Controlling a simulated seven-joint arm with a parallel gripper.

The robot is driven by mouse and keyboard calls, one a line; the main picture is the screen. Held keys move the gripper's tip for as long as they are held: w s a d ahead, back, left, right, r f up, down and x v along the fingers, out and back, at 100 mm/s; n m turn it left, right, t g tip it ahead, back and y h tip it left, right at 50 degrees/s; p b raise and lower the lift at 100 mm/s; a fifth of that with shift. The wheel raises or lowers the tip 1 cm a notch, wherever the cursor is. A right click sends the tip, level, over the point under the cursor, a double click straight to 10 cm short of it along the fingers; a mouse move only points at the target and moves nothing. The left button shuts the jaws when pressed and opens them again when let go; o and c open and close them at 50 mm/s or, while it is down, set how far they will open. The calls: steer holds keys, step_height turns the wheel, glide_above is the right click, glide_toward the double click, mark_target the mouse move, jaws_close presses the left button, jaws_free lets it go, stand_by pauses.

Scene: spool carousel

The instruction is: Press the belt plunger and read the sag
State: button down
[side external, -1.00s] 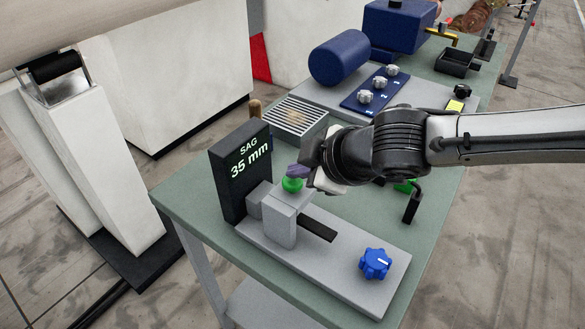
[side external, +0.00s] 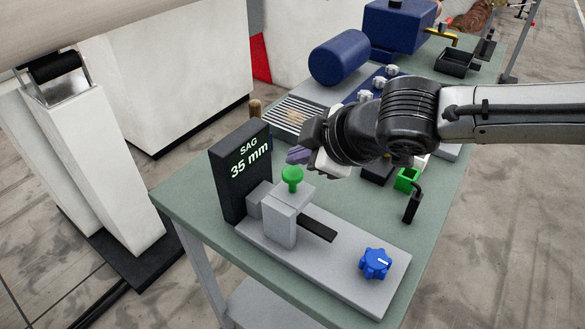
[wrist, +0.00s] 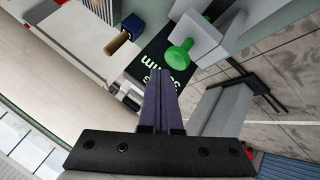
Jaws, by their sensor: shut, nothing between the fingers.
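The green belt plunger (side external: 292,178) stands up on its stem from the grey gauge block (side external: 281,222). The black display (side external: 241,175) behind it reads "SAG 35 mm". My gripper (side external: 296,156) is shut and empty, with its purple fingertips just above and behind the plunger, apart from it. In the wrist view the shut fingers (wrist: 155,78) point toward the display, and the plunger (wrist: 180,54) is just right of their tips. Nothing hides the plunger in the side view.
A blue knob (side external: 375,263) sits on the grey base plate (side external: 335,272). A grated box (side external: 290,116), a small green box (side external: 407,179) and a blue motor (side external: 338,60) stand farther back. The near bench top is clear in front of the plate.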

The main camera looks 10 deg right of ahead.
mark_target(299, 174)
steer(key=shift+r, duration=0.1)
steer(key=shift+r, duration=2.4)
